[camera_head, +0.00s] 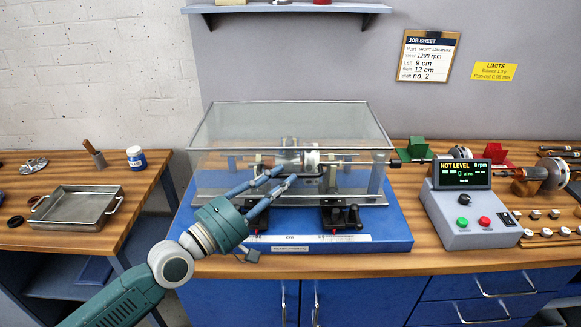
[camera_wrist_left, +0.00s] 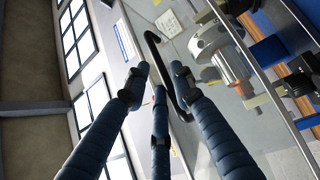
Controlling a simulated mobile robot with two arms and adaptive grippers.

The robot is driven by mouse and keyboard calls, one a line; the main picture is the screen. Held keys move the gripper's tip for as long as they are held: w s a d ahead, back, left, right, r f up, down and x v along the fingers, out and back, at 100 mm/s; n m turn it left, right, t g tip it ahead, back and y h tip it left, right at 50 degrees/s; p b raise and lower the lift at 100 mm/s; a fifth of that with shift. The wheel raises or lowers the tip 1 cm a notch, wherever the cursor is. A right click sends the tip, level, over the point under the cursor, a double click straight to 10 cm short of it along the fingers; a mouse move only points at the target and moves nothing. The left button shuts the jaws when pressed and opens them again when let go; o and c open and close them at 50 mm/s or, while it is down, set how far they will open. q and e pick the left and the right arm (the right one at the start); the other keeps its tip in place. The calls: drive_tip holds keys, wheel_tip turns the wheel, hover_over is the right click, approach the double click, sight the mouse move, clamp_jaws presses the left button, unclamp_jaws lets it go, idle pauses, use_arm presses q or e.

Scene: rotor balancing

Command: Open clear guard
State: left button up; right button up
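The clear guard (camera_head: 290,125) is a see-through box with a thin grey frame. It sits down over the balancing machine on a blue base (camera_head: 390,235). Its dark bar handle (camera_head: 308,175) is at the front; the handle also shows in the left wrist view (camera_wrist_left: 153,52). My left gripper (camera_head: 284,176) is in front of the guard, its blue fingers pointing at the handle. In the left wrist view the fingertips (camera_wrist_left: 160,78) are spread, with the handle at or just beyond them; contact cannot be told. My right gripper is not in view.
A control box (camera_head: 465,210) reading "NOT LEVEL" stands right of the base, with rotors and small weights beyond it. A metal tray (camera_head: 78,208) lies on the left bench. A shelf (camera_head: 285,8) hangs above the guard, with open air between.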

sight(289, 175)
use_arm(q)
drive_tip(key=shift+x, duration=1.75)
drive_tip(key=shift+s, duration=0.1)
clamp_jaws()
